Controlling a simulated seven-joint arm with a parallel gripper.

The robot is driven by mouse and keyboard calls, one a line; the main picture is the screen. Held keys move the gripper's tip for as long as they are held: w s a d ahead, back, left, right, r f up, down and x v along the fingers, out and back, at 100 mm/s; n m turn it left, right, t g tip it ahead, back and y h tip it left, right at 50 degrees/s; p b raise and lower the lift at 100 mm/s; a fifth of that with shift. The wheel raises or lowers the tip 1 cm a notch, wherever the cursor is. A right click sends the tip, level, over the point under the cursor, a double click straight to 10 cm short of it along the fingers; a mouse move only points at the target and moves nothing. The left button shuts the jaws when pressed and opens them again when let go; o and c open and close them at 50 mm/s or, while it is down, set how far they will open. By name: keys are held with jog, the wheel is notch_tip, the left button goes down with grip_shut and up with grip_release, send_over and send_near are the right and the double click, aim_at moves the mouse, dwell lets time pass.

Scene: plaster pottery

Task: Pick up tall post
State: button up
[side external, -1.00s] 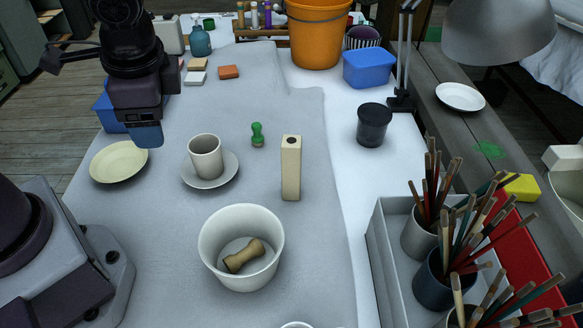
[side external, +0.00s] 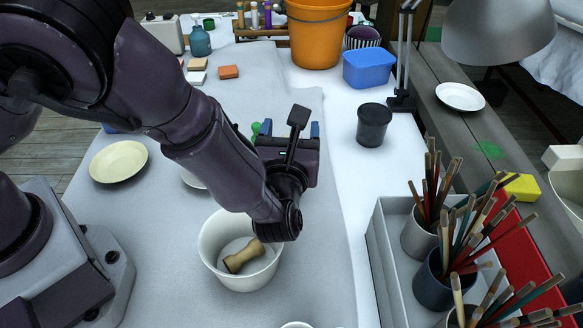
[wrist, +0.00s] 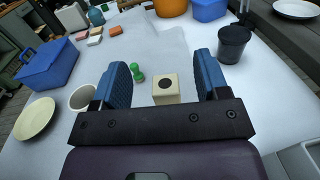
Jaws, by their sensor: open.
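The tall post is a pale wooden block with a dark round hole in its top. In the wrist view the post (wrist: 166,88) stands between and a little beyond the two blue fingers of my gripper (wrist: 164,80), closer to the middle than to either finger. My gripper is open and empty, and no finger visibly touches the post. In the side view my gripper (side external: 290,130) is over the post's place, and my arm hides the post there.
A white bowl (side external: 214,238) with a wooden piece (side external: 240,257) inside stands in front. A green knob (wrist: 137,73) and a cup (wrist: 82,98) are left of the post. A dark jar (wrist: 232,44) is to the right. A tray of brush pots (side external: 376,245) stands at the right.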

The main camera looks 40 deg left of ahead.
jog(key=w+a+f, duration=0.3)
jog(key=w+f, duration=0.1)
jog(key=f, duration=0.2)
jog(key=shift+a, duration=0.2)
grip_shut()
dwell(0.4)
